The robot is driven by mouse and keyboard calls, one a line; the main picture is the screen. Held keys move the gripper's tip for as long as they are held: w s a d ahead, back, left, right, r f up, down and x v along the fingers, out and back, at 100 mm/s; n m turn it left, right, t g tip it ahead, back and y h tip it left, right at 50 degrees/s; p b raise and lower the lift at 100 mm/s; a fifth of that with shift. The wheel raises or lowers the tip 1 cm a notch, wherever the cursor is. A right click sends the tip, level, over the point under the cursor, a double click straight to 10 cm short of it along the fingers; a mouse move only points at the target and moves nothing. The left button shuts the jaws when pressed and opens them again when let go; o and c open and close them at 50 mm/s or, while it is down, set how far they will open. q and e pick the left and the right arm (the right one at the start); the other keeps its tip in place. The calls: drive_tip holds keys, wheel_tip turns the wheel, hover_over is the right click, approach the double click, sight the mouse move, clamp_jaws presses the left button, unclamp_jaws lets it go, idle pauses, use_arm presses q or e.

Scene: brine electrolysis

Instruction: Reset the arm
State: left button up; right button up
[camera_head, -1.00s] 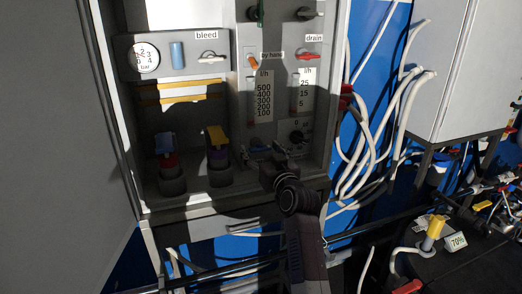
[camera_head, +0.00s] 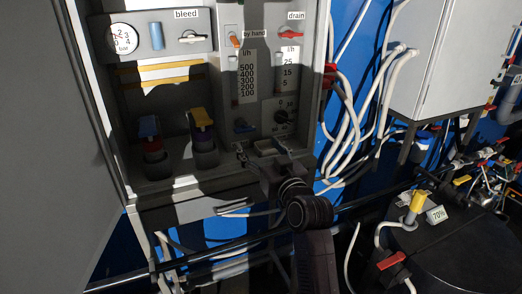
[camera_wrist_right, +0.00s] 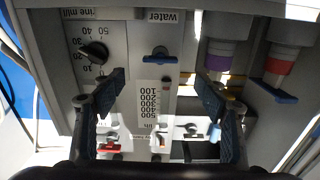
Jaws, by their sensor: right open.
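My right gripper (camera_head: 262,149) is in front of the lower part of the grey cabinet panel (camera_head: 217,120), below the black knob (camera_head: 281,117) and the small blue handle (camera_head: 243,126). Its jaws are open and nothing is between them. The right wrist view shows the two dark fingers spread apart (camera_wrist_right: 163,82), with the panel upside down behind them. There the black knob (camera_wrist_right: 95,53) is above the left finger and the blue handle (camera_wrist_right: 160,53) shows between the fingers, touched by neither. My left gripper is not in view.
A gauge (camera_head: 123,38), a red drain handle (camera_head: 290,34) and an orange lever (camera_head: 236,41) are higher on the cabinet. White hoses (camera_head: 352,130) hang at the right. A black drum (camera_head: 450,250) stands front right.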

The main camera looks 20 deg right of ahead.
drive_tip(key=shift+s, duration=0.65)
drive_tip(key=shift+f, duration=0.1)
